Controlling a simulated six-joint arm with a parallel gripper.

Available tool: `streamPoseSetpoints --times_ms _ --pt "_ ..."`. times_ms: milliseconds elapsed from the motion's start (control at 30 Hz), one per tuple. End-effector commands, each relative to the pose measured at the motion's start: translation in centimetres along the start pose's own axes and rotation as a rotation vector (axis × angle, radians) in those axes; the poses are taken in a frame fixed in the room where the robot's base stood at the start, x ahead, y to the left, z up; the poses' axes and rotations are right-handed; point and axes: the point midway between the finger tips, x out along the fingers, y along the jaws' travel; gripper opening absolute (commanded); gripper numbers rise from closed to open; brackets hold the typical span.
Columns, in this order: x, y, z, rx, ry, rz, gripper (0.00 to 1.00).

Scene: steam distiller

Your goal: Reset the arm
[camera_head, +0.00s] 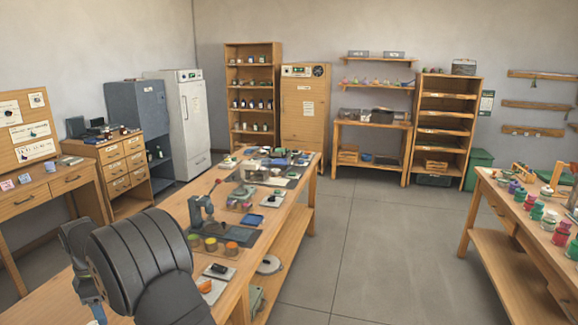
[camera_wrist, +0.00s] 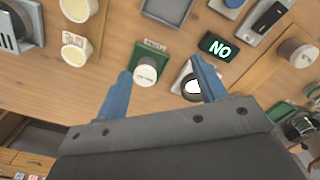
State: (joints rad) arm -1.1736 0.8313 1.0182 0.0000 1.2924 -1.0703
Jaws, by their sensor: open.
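My gripper (camera_wrist: 163,83) shows in the wrist view with two blue fingers spread apart and nothing between them that it holds. It is above a wooden table (camera_wrist: 112,82). Past the fingertips are a green block with a round white-topped knob (camera_wrist: 146,72) and a small device with a white round top (camera_wrist: 193,86). I cannot tell whether the fingers touch them. In the head view my dark arm is at the lower left, over the near end of the long table (camera_head: 290,215); the fingertips are not clear there.
A black sign reading "NO" (camera_wrist: 217,46) lies near the right finger. Pale round-topped pieces (camera_wrist: 75,50) are at the upper left.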

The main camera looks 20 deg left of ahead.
Motion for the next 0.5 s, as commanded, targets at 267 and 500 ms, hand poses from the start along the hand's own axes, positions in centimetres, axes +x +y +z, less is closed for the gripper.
streamPoseSetpoints --times_ms 267,500 --pt "-0.4 -4.2 -3.7 -0.002 -0.001 -0.001 0.65" --pt "2.3 -4.7 -7.9 -0.002 -0.001 -0.001 0.65"
